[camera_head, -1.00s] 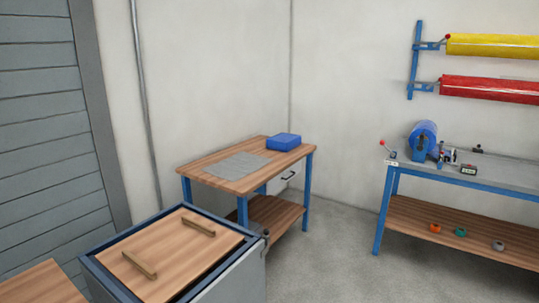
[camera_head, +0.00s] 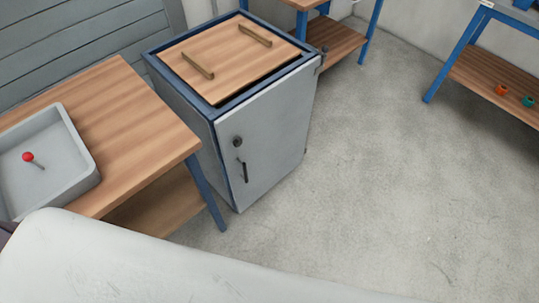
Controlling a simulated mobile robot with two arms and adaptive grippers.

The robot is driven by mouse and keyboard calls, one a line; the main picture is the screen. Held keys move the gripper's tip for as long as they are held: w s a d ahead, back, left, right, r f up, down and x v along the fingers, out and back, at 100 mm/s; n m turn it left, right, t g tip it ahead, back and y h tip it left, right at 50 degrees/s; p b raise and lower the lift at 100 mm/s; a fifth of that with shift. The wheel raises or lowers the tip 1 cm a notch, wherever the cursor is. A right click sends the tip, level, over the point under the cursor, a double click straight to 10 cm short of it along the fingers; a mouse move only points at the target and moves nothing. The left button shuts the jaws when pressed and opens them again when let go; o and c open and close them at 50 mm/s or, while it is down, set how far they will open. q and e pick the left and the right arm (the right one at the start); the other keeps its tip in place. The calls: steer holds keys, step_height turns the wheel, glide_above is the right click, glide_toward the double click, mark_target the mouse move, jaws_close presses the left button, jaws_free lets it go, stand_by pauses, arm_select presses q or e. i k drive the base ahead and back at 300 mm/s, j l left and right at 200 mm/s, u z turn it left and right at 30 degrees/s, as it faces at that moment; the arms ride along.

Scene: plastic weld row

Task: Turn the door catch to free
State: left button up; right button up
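A grey cabinet door (camera_head: 272,130) is on the front of a blue-framed cabinet, upper middle of the head view. It looks shut. A small dark round catch (camera_head: 238,141) sits near the door's left edge, above a dark upright handle (camera_head: 244,171). The catch is too small to tell how it is turned. Neither of my grippers is in view.
A wooden tabletop (camera_head: 140,109) stands left of the cabinet, with a grey tray (camera_head: 88,171) holding a red-knobbed lever (camera_head: 28,157). Two wooden bars lie on the cabinet's wooden top (camera_head: 232,72). A pale rounded surface fills the lower left. The floor (camera_head: 400,190) right of the cabinet is clear.

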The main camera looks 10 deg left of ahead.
mark_target(237, 143)
steer(key=u, duration=0.65)
steer(key=i+l+u, duration=0.1)
steer(key=l+u, duration=0.15)
steer(key=u, duration=0.15)
steer(key=i+l+u, duration=0.1)
steer(key=l+u, duration=0.85)
steer(key=u, duration=0.2)
